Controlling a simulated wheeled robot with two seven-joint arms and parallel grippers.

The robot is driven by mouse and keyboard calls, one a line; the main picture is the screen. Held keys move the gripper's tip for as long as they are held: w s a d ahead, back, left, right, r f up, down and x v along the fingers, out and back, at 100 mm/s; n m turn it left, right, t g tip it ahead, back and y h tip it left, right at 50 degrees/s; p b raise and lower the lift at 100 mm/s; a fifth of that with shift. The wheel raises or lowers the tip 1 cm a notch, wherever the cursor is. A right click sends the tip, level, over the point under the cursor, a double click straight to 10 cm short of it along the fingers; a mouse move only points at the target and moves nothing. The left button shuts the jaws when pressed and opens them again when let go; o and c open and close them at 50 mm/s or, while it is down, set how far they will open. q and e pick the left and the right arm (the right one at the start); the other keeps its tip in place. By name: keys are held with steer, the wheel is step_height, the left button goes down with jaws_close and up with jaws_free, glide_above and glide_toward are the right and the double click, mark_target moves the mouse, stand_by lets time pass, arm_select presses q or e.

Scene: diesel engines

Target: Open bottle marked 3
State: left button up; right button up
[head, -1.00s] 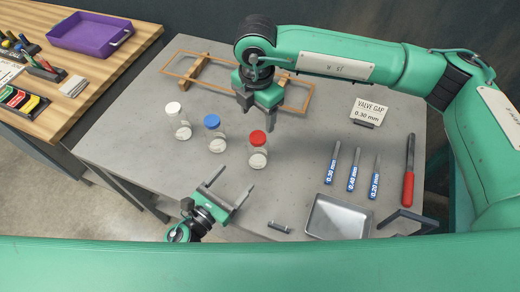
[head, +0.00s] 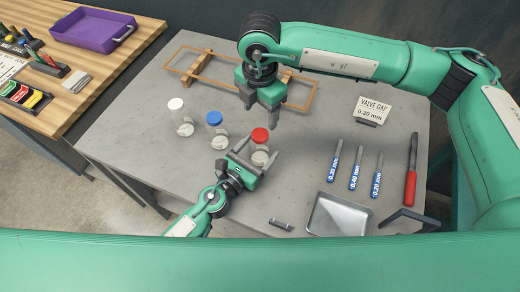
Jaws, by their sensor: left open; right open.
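Three clear bottles stand upright on the grey table: one with a white cap (head: 181,119), one with a blue cap (head: 217,130) and one with a red cap (head: 260,136). Pale labels show on them, but the numbers are too small to read. My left gripper (head: 258,150) is open at the red-capped bottle, with one finger on each side of its body. I cannot tell whether the fingers touch it. My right gripper (head: 259,113) is open and points down, above and just behind the red cap. All three caps are on.
A wooden frame (head: 205,80) lies at the back. A valve gap sign (head: 372,109), several feeler gauges (head: 356,170), a red-handled tool (head: 410,180) and a metal tray (head: 340,216) are at the right. A wooden bench with a purple tray (head: 92,30) stands at the left.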

mark_target(260, 134)
arm_select(q)
steer(key=shift+w, duration=0.1)
steer(key=c, duration=1.7)
jaws_close()
arm_select(e)
steer(key=shift+a+r, duration=0.1)
steer(key=shift+a, duration=0.1)
steer(key=shift+d, duration=0.2)
steer(key=shift+f, duration=4.1)
